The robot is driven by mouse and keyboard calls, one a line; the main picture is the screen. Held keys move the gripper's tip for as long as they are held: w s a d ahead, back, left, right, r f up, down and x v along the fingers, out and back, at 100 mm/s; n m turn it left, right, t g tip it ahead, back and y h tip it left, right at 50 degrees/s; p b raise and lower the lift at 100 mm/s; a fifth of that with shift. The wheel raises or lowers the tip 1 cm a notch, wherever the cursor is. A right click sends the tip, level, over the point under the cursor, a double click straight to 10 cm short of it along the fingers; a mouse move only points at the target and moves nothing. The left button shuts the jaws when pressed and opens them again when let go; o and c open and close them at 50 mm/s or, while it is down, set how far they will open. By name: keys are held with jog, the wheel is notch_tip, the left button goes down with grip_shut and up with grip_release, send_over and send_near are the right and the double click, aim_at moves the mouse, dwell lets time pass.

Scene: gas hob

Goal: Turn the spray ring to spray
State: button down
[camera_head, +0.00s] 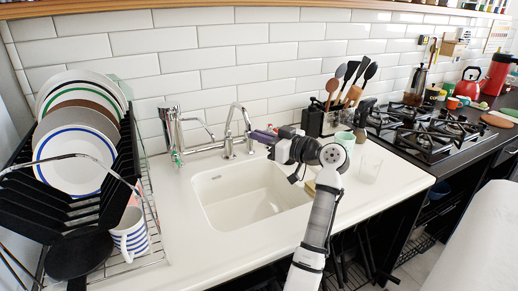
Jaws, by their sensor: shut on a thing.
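The chrome tap (229,142) stands at the back edge of the white sink, with a tall arched spout that comes down on its right side. My gripper (256,136) reaches in from the right, and its fingertips are at the lower end of this spout. It is shut on the spray ring at the spout's end. The ring is too small and too covered by the fingers to show which way it is turned. No water is visible.
The sink basin (240,195) is empty below. A dish rack (150,215) with plates and a striped mug stands left. A green mug (346,140), a clear glass (370,168) and a utensil holder (314,122) stand close to my arm. The gas hob (425,133) is further right.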

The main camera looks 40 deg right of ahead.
jog(key=n+g+y, duration=0.1)
jog(key=n+y, duration=0.1)
jog(key=w+d+n+g+y, duration=0.1)
jog(key=n+g+y, duration=0.1)
jog(key=y, duration=0.1)
jog(key=d+n+g+y, duration=0.1)
jog(key=y, duration=0.2)
jog(key=shift+w+n, duration=0.2)
jog(key=shift+n, duration=0.2)
jog(key=shift+n+g+y, duration=0.3)
jog(key=shift+g, duration=0.3)
jog(key=c, duration=1.6)
grip_release()
jog(key=shift+w+f, duration=0.1)
